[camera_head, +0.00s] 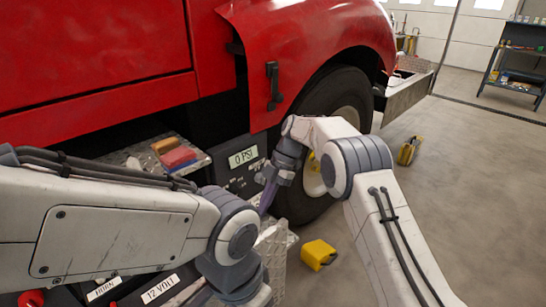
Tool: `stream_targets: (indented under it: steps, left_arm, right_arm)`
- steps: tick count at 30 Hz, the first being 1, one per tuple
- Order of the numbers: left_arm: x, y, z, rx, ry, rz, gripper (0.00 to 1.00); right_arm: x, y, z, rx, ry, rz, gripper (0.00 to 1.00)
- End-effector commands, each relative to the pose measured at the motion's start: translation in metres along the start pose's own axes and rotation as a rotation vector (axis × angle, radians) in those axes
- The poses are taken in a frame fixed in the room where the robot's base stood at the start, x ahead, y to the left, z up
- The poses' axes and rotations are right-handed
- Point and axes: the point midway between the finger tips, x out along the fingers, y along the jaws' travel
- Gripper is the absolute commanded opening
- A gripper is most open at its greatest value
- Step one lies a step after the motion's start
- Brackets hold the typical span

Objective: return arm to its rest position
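My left arm (110,225) comes in from the left, and its wrist bends down at the bottom edge. The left gripper is hidden or below the frame. My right arm (385,235) rises from the bottom right and bends left at the elbow. Its gripper (268,197) points down beside the front wheel, in front of a dark panel with a "0 PSI" label (243,157). The fingers look dark and purplish and are too small to tell whether they are apart or hold anything.
A red truck (90,60) with a black tire (340,95) fills the back. Yellow blocks lie on the floor (318,254) and farther right (408,150). A metal tray (140,155) holds colored items. Labelled panels (160,289) sit below my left arm. The floor at right is clear.

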Motion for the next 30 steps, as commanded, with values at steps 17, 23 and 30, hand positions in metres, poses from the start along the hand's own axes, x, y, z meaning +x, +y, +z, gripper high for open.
stream_targets:
  steps: [17,23,30]
  left_arm:
    - [-0.05,0.004,-0.003,0.0,0.0,0.0,0.5]
    - [-0.076,0.005,-0.004,0.0,0.0,0.0,0.5]
    - [-0.102,0.007,-0.005,0.0,0.0,0.0,0.5]
  right_arm:
    - [-0.058,-0.079,-0.146,0.741,-0.231,0.061,0.0]
    - [-0.071,-0.154,-0.204,1.114,-0.321,0.189,0.0]
    - [-0.065,-0.253,-0.239,1.517,-0.343,0.397,0.0]
